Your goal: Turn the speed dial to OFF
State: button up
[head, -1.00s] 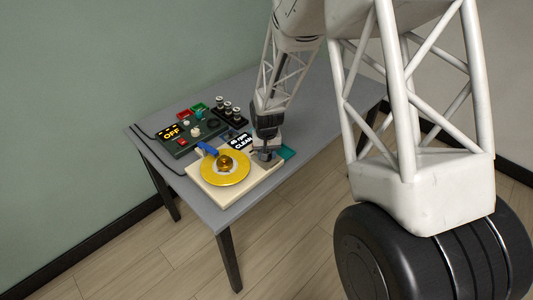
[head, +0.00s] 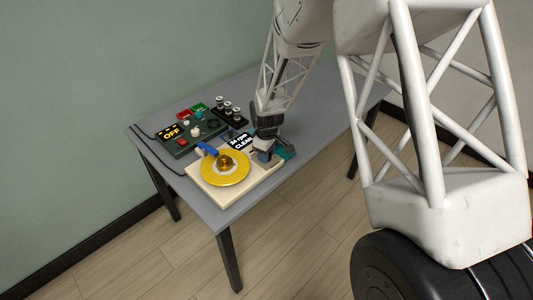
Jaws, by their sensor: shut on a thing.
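A cream turntable-like machine (head: 222,197) with a yellow disc (head: 223,170) sits at the table's front left. Its small black display (head: 241,142) shows an rpm figure, which looks like 34, above the word CLEAN. My gripper (head: 264,153) is low at the machine's back right corner, to the right of the display. It is shut on the speed dial, which is mostly hidden by the fingers, so I cannot read the dial's pointer.
A dark control box (head: 181,146) with a lit OFF display stands behind the machine. Red (head: 183,113) and green (head: 199,107) trays and a black rack (head: 238,120) of several bottles stand near it. A blue piece (head: 207,148) lies by the disc. A teal item (head: 287,152) is beside my gripper.

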jog(key=n, duration=0.5)
jog(key=shift+n, duration=0.3)
jog(key=n, duration=0.4)
jog(key=shift+n, duration=0.4)
jog(key=o, duration=0.9)
jog(key=shift+r, duration=3.9)
